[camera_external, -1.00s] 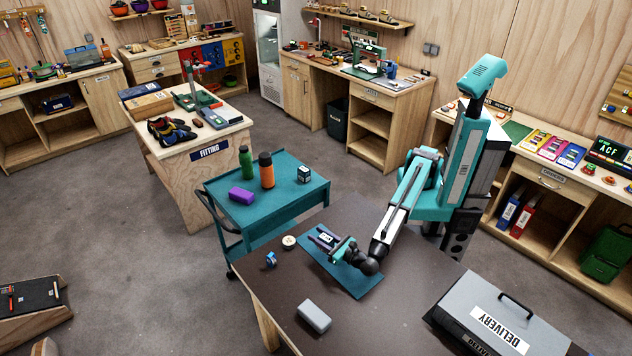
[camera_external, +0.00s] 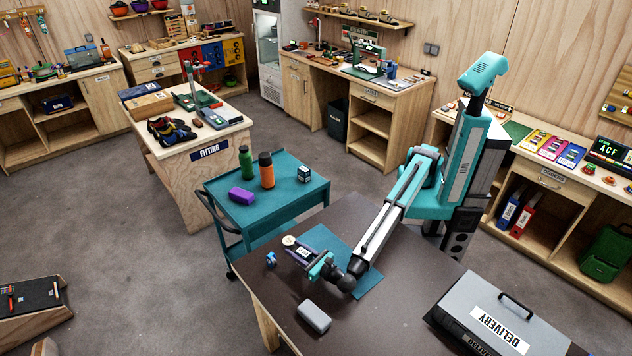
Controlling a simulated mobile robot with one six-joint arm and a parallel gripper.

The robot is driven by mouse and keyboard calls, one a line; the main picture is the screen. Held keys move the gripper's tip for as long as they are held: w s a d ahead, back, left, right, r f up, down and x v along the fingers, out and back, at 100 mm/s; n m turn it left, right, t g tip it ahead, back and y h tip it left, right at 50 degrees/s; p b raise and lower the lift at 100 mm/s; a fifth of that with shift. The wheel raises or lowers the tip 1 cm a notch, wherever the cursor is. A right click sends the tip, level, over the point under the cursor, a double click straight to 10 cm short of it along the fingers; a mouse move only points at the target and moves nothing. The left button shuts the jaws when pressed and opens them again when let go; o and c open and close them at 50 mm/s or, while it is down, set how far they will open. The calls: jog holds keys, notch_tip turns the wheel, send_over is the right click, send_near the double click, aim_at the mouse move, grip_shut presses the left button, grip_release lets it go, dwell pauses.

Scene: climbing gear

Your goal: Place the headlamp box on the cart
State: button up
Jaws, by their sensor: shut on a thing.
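A small dark box with a pale label (camera_external: 298,251), which looks like the headlamp box, is in my gripper (camera_external: 315,263). My gripper is shut on its near right end. The box is at or just above the dark table, left of the teal mat; I cannot tell whether it touches the table. The teal cart (camera_external: 275,203) stands just behind the table's left end. Its top holds a green bottle (camera_external: 246,163), an orange bottle (camera_external: 266,170), a purple block (camera_external: 241,196) and a small dark cube-like box (camera_external: 304,174).
On the dark table (camera_external: 385,300) are a round cream item (camera_external: 289,240), a blue item (camera_external: 271,259), a grey block (camera_external: 314,316), the teal mat (camera_external: 368,283) and a grey delivery case (camera_external: 500,318). The cart's front middle and right front are bare.

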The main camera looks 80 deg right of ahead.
jog(key=shift+w+a, duration=0.5)
jog(key=shift+w, duration=0.1)
jog(key=shift+w+a, duration=0.1)
jog(key=shift+w+a+f, duration=0.1)
jog(key=shift+w+a, duration=0.3)
jog(key=shift+w, duration=0.05)
jog(key=shift+w+a+f+p, duration=0.15)
jog(key=shift+w+p, duration=0.05)
jog(key=shift+p, duration=0.15)
jog(key=shift+s+f+p, duration=0.1)
jog(key=shift+f+p, duration=0.45)
jog(key=shift+f, duration=0.9)
jog(key=shift+f, duration=0.15)
jog(key=o, duration=1.2)
jog(key=shift+f+b, duration=0.15)
jog(key=shift+b, duration=0.35)
